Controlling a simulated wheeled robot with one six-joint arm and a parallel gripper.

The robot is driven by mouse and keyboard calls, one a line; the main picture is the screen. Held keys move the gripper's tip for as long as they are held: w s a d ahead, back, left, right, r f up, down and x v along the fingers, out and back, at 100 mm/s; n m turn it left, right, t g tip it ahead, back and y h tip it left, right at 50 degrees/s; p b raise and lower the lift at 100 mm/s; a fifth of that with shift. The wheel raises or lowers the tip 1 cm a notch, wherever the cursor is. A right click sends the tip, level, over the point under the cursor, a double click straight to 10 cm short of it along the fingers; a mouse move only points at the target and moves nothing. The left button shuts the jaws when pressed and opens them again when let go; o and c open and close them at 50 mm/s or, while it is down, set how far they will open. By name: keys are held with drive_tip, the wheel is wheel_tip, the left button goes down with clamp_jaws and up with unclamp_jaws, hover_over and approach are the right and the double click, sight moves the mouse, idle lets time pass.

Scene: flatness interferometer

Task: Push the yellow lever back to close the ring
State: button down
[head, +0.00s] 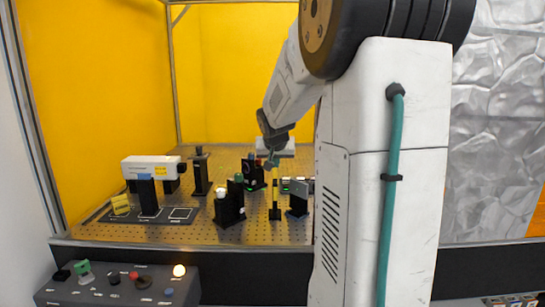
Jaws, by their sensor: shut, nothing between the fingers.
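A narrow upright yellow piece (275,187) with black parts, which looks like the yellow lever, stands on the perforated bench right of centre. My gripper (271,161) points down at its top end. The fingers are shut with nothing between them. They overlap the top of the yellow piece in this view, so I cannot tell whether they touch it. A dark round mount (251,171) stands just behind and to the left. The ring is too small and partly covered for me to tell whether it is open or closed.
Black optic mounts (230,204) stand close on the left, and a tilted grey plate (298,197) on the right. A white instrument (152,167) is at the left. A control panel (122,284) with buttons is in front. The bench's (180,234) front strip is clear.

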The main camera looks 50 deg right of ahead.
drive_tip(key=shift+w+d+f, duration=0.3)
drive_tip(key=shift+w+d, duration=0.05)
drive_tip(key=shift+d, duration=0.05)
drive_tip(key=shift+w+d+f+g+y, duration=0.1)
drive_tip(key=shift+w+d+g+y, duration=0.35)
drive_tip(key=shift+d+y, duration=0.1)
drive_tip(key=shift+w+d+f, duration=0.1)
drive_tip(key=shift+w+d, duration=0.2)
drive_tip(key=shift+d, duration=0.05)
drive_tip(key=shift+s+a, duration=0.1)
